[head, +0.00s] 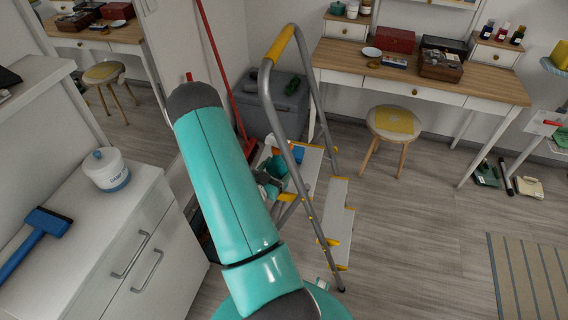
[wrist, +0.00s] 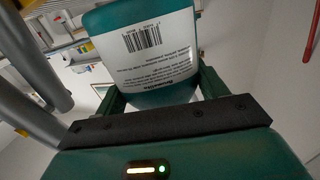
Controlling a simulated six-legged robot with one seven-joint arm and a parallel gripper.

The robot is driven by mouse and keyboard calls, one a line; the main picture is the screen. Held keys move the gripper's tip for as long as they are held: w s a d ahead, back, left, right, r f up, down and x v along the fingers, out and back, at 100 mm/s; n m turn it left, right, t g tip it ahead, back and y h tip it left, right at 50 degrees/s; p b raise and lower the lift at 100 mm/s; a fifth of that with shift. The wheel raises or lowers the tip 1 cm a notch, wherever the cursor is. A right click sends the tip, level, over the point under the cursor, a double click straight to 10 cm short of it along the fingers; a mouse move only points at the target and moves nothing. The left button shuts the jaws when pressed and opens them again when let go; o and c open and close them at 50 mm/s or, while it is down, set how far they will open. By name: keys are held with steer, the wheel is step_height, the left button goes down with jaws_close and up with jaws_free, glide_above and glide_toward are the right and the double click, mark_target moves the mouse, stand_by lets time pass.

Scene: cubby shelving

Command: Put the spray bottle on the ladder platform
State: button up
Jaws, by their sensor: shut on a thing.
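The spray bottle is a teal bottle with a white barcode label (wrist: 148,52) that fills the upper middle of the wrist view. My gripper (wrist: 160,92) is shut on it, with one dark green finger on each side. In the head view my gripper (head: 268,182) is partly hidden behind my arm, at the left side of the stepladder (head: 297,165). The ladder platform (head: 312,168) is a pale surface with yellow corners between the grey rails. Teal, orange and blue parts show over its left part. I cannot tell whether the bottle touches the platform.
The ladder's grey rail with a yellow top (head: 281,42) rises close to my arm. A grey bin (head: 262,108) and a red pole (head: 222,70) stand behind. A white cabinet (head: 95,235) is at left. A stool (head: 393,125) and desk (head: 420,83) are beyond.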

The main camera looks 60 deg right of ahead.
mark_target(284, 164)
steer(key=shift+d, duration=0.65)
steer(key=d, duration=0.3)
steer(key=shift+s+d+f, duration=0.1)
steer(key=shift+s+f, duration=0.15)
steer(key=shift+f, duration=0.45)
steer(key=shift+w+f, duration=0.1)
steer(key=shift+f, duration=0.05)
steer(key=o, duration=1.4)
steer(key=shift+f, duration=0.1)
steer(key=shift+c, duration=0.2)
